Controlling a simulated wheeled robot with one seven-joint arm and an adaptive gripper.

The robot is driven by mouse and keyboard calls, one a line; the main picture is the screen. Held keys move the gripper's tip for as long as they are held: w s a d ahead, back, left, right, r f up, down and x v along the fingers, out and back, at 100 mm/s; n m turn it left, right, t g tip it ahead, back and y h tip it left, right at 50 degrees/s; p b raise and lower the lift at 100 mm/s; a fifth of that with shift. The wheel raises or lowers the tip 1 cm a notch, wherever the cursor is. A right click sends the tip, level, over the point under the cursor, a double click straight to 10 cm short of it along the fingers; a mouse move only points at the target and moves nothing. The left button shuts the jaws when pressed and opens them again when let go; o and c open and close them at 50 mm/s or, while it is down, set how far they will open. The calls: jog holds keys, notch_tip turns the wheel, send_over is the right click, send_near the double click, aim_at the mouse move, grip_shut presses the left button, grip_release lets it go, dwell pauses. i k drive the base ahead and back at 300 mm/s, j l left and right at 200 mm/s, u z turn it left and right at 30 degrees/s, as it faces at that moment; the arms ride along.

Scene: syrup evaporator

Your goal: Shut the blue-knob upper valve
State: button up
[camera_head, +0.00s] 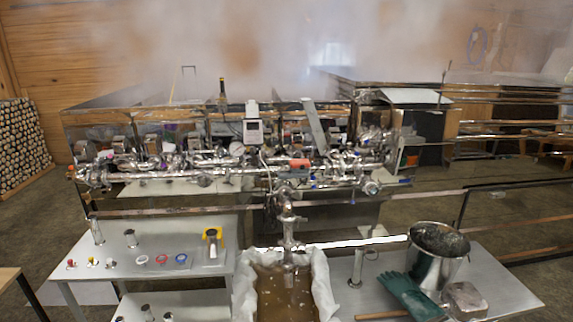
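The shiny metal evaporator (85,130) stands across the middle, with a crowded run of pipes and valves (180,165) along its front. Small bluish spots show low on the right part of this pipework, but they are too small to tell which is the blue-knob upper valve or whether it is open or shut. A red part (299,164) sits on the pipework near the middle. My gripper and arm are not in view.
A left steel table (100,262) holds several small parts, coloured rings and a yellow-handled item (212,238). A right table (505,292) holds a metal bucket (432,268), green gloves (410,297) and a block (465,298). A lined tub (322,285) stands between. Steam covers the top.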

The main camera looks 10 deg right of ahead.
aim_at(389, 141)
jog(key=l+u, duration=0.2)
jog(key=l, duration=1)
jog(key=k+l+u, duration=0.1)
jog(key=l+u, duration=0.15)
jog(key=l, duration=0.9)
